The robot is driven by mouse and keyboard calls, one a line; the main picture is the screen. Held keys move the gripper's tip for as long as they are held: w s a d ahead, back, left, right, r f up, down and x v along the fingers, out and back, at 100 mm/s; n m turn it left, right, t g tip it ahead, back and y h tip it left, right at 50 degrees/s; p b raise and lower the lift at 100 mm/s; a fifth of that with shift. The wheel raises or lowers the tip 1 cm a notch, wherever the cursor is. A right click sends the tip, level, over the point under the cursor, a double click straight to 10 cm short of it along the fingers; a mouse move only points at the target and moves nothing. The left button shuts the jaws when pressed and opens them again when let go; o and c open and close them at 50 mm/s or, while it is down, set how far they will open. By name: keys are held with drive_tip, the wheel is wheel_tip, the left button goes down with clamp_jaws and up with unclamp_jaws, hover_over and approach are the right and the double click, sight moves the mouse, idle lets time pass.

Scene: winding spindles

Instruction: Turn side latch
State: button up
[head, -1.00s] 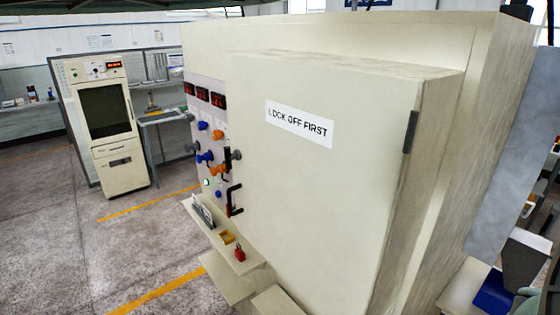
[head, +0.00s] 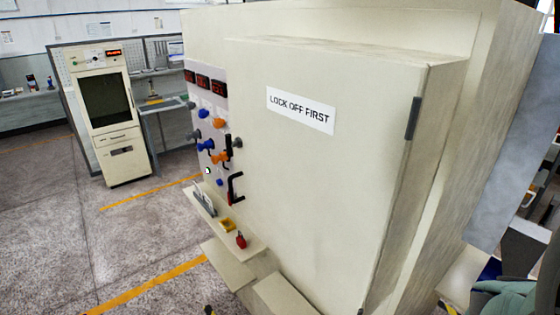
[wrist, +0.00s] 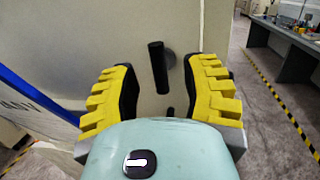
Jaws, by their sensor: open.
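In the wrist view a black bar-shaped latch handle (wrist: 158,67) on a round dark boss stands out from a beige panel (wrist: 75,45), close to upright and slightly tilted. My gripper (wrist: 163,78) is open, its yellow-and-black fingers to the left and right of the handle with gaps on both sides. A small dark part shows below the handle. In the head view the large beige cabinet (head: 320,190) bears a "LOCK OFF FIRST" label (head: 300,110). A dark upright strip (head: 412,118) sits at its door's right edge. My gripper is not visible there.
The cabinet's left panel holds knobs, displays and a black handle (head: 234,188); a red padlock (head: 241,240) sits on the ledge below. A blue lettered strip (wrist: 38,95) is at the wrist view's left. A workbench (wrist: 285,38) stands right, beyond open floor with yellow-black tape.

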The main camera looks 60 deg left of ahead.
drive_tip(key=shift+v, duration=2.35)
drive_tip(key=shift+w, duration=0.15)
